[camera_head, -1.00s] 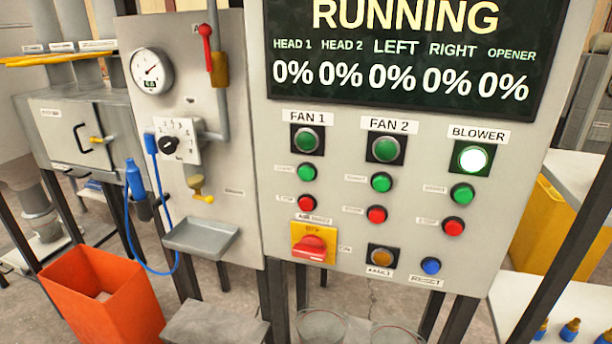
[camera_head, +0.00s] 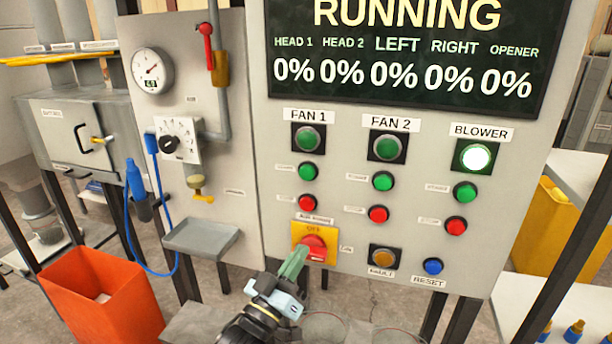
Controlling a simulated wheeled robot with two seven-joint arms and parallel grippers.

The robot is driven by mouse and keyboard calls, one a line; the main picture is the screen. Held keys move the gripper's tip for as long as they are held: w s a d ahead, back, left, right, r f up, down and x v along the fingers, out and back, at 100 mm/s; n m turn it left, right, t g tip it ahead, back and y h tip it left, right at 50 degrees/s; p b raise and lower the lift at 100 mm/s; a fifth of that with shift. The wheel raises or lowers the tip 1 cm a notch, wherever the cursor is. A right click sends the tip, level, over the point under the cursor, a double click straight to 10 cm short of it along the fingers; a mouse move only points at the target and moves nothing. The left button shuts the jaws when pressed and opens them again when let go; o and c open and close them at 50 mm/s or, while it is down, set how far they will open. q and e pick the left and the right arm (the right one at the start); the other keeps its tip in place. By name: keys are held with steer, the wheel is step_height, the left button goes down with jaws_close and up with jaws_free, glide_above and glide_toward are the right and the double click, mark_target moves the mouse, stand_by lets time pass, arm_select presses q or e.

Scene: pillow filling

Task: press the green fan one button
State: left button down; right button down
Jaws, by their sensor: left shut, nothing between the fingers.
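The green fan one button (camera_head: 309,171) is on the control panel under the FAN 1 label, below the unlit green FAN 1 lamp (camera_head: 308,139) and above a red button (camera_head: 307,202). My left gripper (camera_head: 296,262) comes in from the bottom of the view. Its green fingers are shut with nothing between them. They are in front of the lower panel, beside the red rotary switch (camera_head: 315,248) on its yellow plate, and below the fan one buttons. I cannot tell whether they touch the panel. My right gripper is not in view.
FAN 2 has its own green button (camera_head: 382,181) and red button (camera_head: 378,214). The BLOWER lamp (camera_head: 475,157) is lit. A blue reset button (camera_head: 433,266) is low on the panel. A grey tray (camera_head: 200,238) and an orange bin (camera_head: 102,300) are at left.

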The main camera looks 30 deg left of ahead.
mark_target(307, 173)
arm_select(q)
steer(key=s+r+t+h, duration=0.1)
steer(key=s+r+t, duration=0.2)
steer(key=r, duration=0.9)
steer(key=shift+s+r+t+h, duration=0.3)
steer(key=shift+s+r+t, duration=0.1)
steer(key=shift+s, duration=0.2)
steer(key=shift+a, duration=0.1)
steer(key=shift+w+a+b, duration=0.35)
steer(key=shift+w+b, duration=0.05)
steer(key=shift+w, duration=1.05)
steer(key=shift+w+a+b, duration=0.3)
steer(key=shift+w+b, duration=0.15)
steer(key=shift+w, duration=0.95)
steer(key=shift+w+a+b, duration=0.35)
steer(key=shift+w+b, duration=0.05)
steer(key=shift+w, duration=1.05)
steer(key=shift+w, duration=0.1)
steer(key=shift+w+a, duration=0.15)
steer(key=shift+w, duration=0.15)
